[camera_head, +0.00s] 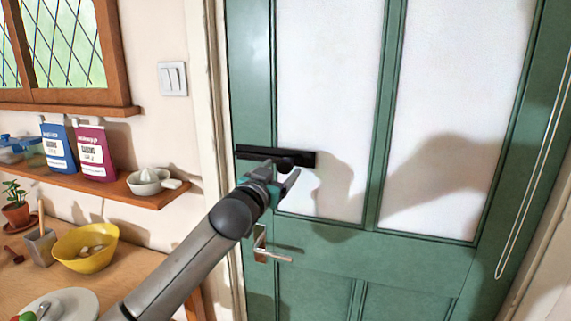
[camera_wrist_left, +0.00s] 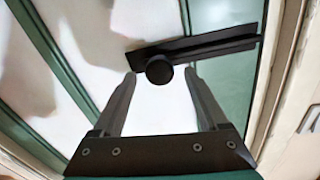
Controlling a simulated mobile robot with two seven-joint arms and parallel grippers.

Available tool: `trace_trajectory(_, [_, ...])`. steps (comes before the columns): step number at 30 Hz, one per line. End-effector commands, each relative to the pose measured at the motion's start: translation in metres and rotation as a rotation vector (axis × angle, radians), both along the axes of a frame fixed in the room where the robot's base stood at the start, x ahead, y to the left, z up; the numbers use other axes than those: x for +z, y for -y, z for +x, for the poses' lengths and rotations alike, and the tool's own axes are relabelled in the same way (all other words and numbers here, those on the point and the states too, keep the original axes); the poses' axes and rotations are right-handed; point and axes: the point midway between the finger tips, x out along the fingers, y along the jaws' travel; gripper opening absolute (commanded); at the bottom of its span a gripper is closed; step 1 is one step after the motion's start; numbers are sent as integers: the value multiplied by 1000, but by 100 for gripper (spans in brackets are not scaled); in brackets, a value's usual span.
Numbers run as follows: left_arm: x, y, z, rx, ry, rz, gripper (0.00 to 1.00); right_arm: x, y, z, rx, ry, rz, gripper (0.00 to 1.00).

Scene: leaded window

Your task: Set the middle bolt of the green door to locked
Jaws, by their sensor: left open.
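The green door (camera_head: 390,255) stands shut in front of me, with two pale panes. A black bolt (camera_head: 305,158) lies horizontally across the door's left side, above the handle. Its round black knob (camera_head: 286,163) stands out from the bar. In the left wrist view the bolt (camera_wrist_left: 225,42) runs right from the knob (camera_wrist_left: 159,69) toward the door frame. My left gripper (camera_head: 281,173) is open at the knob. In the left wrist view the knob appears between the fingertips of the gripper (camera_wrist_left: 160,75); contact cannot be told. My right gripper is not in view.
A metal door handle (camera_head: 270,255) sits below the bolt. On the left are a wooden shelf (camera_head: 110,185) with packets and a white juicer (camera_head: 150,181), and a table with a yellow bowl (camera_head: 86,250). A light switch (camera_head: 172,78) is on the wall.

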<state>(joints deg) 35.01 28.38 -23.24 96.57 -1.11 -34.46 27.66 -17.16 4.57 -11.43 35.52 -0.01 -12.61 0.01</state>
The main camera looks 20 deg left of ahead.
Motion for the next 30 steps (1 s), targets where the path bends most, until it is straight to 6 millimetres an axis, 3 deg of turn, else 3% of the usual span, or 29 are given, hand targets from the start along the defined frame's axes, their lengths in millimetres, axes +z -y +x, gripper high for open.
trace_trajectory(10, [1,3,32,0,0,0,77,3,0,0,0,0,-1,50])
trace_trajectory(24, [0,3,38,0,0,0,77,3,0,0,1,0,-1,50])
trace_trajectory(30, [0,3,38,0,0,0,54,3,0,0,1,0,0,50])
